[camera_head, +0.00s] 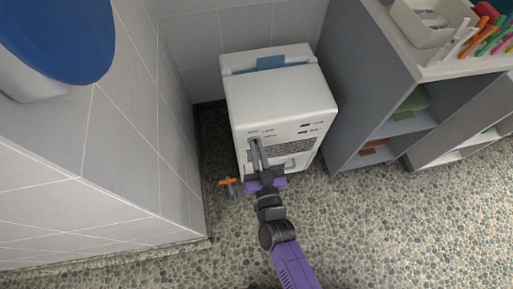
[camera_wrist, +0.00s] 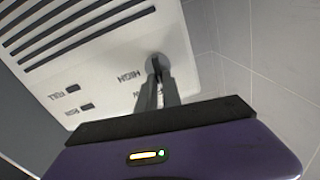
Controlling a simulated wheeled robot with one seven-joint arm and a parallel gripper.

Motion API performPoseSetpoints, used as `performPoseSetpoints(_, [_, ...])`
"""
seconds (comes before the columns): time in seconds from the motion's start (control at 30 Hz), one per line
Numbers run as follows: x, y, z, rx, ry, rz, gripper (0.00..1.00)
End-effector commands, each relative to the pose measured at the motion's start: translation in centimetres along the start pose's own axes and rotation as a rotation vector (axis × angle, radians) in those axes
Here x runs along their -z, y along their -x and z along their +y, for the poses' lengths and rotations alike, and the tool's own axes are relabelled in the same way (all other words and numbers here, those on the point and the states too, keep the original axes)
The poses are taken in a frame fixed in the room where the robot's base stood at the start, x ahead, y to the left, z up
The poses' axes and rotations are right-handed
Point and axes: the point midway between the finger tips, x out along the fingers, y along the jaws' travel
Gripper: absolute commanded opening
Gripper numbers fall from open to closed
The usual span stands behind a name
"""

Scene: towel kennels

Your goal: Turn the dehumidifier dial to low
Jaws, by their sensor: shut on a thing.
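The white dehumidifier (camera_head: 279,95) stands upright on the floor against the tiled wall, its front panel facing me. My gripper (camera_head: 256,150) reaches the upper left of that panel and is shut on the dial (camera_wrist: 158,62), a small grey round knob. In the wrist view, my gripper's fingers (camera_wrist: 157,80) cover much of the dial, so its pointer is hidden. The word HIGH shows beside the dial on the panel (camera_wrist: 100,62); another label is partly hidden behind the fingers. I cannot tell which setting the dial is on.
A grey tiled wall block (camera_head: 120,150) stands close on the left. A grey shelf unit (camera_head: 375,90) with a tray (camera_head: 412,32) on top stands on the right. A small orange-and-grey object (camera_head: 229,187) lies on the pebbled floor.

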Motion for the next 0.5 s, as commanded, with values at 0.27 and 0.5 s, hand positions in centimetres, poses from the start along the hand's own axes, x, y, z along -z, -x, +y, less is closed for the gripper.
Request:
performPoseSetpoints(0.27, [-0.29, 0.11, 0.29, 0.001, -0.224, -0.001, 0.0])
performPoseSetpoints(0.5, [-0.42, 0.12, 0.58, 0.0, -0.42, -0.002, 0.0])
